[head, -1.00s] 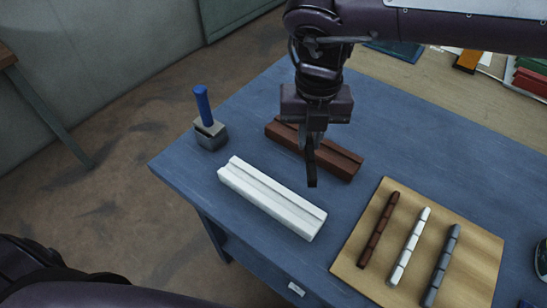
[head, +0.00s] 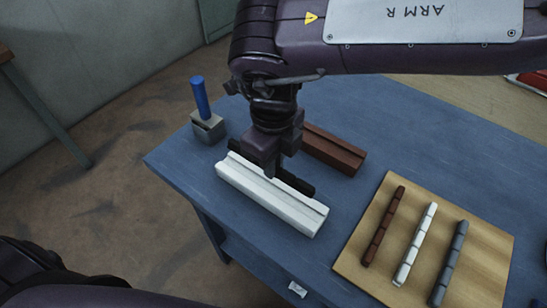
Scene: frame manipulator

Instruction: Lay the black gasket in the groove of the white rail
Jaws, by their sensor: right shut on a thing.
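My left gripper is out of view.
A brown rail (head: 334,151) lies just behind the white one. A grey block with a blue handle (head: 204,112) stands at the table's left corner. A wooden board (head: 480,262) with brown, white and grey segmented strips lies at right. The blue table (head: 180,160) is bare left of the rail.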

